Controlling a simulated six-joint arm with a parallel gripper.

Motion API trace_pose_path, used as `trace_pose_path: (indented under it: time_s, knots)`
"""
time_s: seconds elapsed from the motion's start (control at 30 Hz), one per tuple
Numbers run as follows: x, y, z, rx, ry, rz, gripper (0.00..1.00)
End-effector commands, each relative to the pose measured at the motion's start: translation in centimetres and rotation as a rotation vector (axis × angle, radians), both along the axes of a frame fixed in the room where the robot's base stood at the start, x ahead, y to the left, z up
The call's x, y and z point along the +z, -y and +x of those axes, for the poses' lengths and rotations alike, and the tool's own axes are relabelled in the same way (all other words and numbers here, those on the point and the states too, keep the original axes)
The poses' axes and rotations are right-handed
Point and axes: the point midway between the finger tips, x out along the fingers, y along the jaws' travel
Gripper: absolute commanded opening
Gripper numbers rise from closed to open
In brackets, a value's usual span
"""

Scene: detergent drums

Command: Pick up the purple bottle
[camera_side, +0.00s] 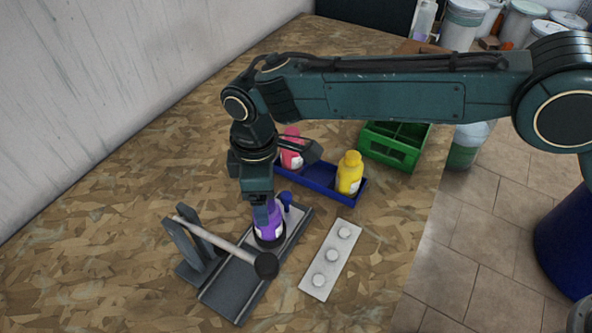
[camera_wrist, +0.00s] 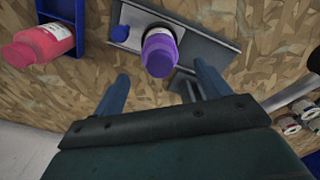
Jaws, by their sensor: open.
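The purple bottle (camera_side: 268,221) stands upright on a grey metal fixture (camera_side: 233,291), with a white label and a dark ring at its base. In the wrist view the bottle (camera_wrist: 160,52) is seen from above, cap towards me. My gripper (camera_side: 266,208) points down at the bottle from above and partly hides its top. In the wrist view its two blue fingers (camera_wrist: 161,72) are spread apart, with the bottle a little beyond the gap between them. The gripper is open and holds nothing. Whether a finger touches the bottle cannot be told.
A blue knob (camera_wrist: 120,33) is beside the bottle. A rod with a black end (camera_side: 266,265) is close in front. A blue tray (camera_side: 318,178) holds a pink bottle (camera_side: 291,157) and a yellow bottle (camera_side: 349,174). A green crate (camera_side: 393,154) and a white plate (camera_side: 329,260) stand right.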

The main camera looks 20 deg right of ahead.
Motion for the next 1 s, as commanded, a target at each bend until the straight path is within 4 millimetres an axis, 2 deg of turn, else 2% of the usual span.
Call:
trace_pose_path:
  time_s: [0.37,0.73,1.0]
  knots:
    - [-0.9,0.1,-0.1,0.0,-0.001,-0.002,0.75]
    - [-4.7,0.4,-0.1,0.0,-0.001,-0.002,0.75]
    - [-5.6,0.4,-0.1,0.001,0.0,-0.001,0.75]
